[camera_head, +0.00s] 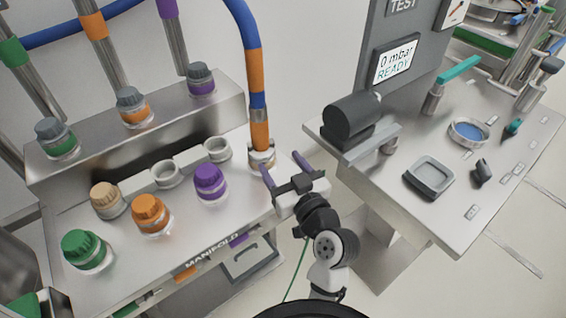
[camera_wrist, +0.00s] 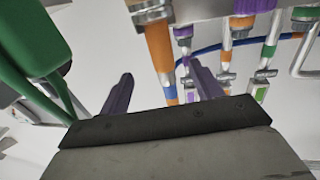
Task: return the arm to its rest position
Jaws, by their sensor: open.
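My gripper (camera_head: 284,170) is open and empty, with its two purple fingers spread apart. In the head view it is at the right end of the manifold bench (camera_head: 210,248), close to the lower end of an orange and blue hose (camera_head: 256,80). That hose ends in a metal fitting (camera_head: 262,153) just behind the fingers. In the wrist view the gripper's fingers (camera_wrist: 160,88) point towards a pale background. An orange hose section (camera_wrist: 160,50) shows between them, and I cannot tell its distance.
Green, orange, tan and purple caps (camera_head: 209,182) stand on the manifold bench. To the right, a metal test table (camera_head: 450,225) holds a dark cylinder (camera_head: 350,118), a grey tray (camera_head: 428,176) and a blue dish (camera_head: 468,131). A floor gap separates bench and table.

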